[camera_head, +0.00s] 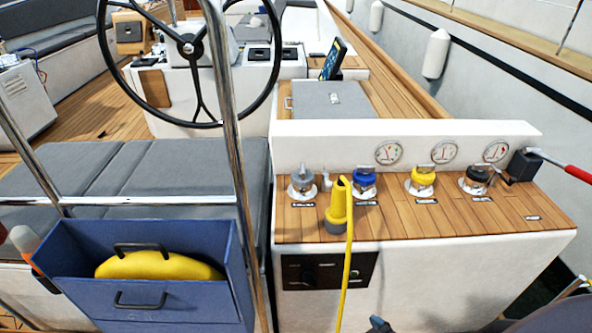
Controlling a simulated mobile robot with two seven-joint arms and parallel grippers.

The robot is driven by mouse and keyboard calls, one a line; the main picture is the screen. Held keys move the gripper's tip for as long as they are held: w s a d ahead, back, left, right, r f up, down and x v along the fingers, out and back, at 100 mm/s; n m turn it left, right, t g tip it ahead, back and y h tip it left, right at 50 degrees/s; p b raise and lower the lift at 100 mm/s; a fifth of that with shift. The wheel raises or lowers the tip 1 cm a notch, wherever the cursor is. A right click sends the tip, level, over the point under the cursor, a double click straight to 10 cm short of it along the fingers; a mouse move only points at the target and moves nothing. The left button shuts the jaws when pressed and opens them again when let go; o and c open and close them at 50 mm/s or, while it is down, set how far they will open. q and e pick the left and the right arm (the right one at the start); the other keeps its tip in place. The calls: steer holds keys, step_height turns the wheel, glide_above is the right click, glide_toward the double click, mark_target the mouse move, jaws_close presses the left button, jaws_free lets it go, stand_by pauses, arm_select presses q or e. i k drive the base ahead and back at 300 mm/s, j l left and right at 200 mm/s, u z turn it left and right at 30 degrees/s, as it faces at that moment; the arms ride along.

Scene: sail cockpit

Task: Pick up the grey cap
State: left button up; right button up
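The grey cap (303,178) sits upright on a round metal fitting at the left end of the wooden console top (398,214). A blue cap (364,179), a yellow cap (422,178) and a black cap (476,177) sit on similar fittings in a row to its right. A small label lies in front of the grey cap, too small to read.
A yellow plug (339,208) with a hanging yellow cable stands just right of the grey cap. A metal rail (232,130) rises left of the console. A blue box (150,300) holding something yellow is at lower left. A black box (523,165) and red-handled lever (576,172) are at right.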

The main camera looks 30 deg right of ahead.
mark_target(296, 179)
steer(key=j+z, duration=0.4)
steer(key=j, duration=0.95)
